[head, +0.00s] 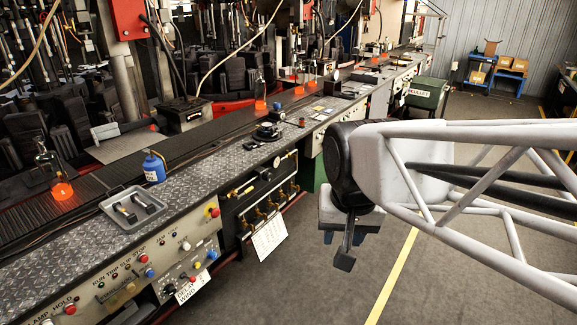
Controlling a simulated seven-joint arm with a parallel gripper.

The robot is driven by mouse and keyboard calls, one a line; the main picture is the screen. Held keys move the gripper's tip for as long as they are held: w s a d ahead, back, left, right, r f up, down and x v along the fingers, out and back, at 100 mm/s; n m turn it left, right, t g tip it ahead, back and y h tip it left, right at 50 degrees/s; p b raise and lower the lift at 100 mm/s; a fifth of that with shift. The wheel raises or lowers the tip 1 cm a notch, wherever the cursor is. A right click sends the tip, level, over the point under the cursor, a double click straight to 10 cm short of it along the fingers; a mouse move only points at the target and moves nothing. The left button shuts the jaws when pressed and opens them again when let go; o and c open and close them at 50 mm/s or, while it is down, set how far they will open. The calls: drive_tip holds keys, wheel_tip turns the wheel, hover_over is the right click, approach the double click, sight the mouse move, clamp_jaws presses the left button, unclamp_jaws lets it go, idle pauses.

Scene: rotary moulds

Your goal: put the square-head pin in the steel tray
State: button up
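I cannot make out for certain which thing is the square-head pin. Several small items (320,109) lie farther along the bench, also too small to identify. My gripper (344,261) hangs over the floor to the right of the bench, well apart from the tray. It is seen edge-on, so the gap between its fingers is hidden.
A dark round fixture (267,132) sits mid-bench. Control knobs line the bench front. Open floor (430,270) lies to the right.

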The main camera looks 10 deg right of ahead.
drive_tip(key=s, duration=0.1)
drive_tip(key=s+d+f+n, duration=0.1)
drive_tip(key=s, duration=0.1)
drive_tip(key=s+d+f+n, duration=0.1)
drive_tip(key=s, duration=0.1)
drive_tip(key=shift+f, duration=0.15)
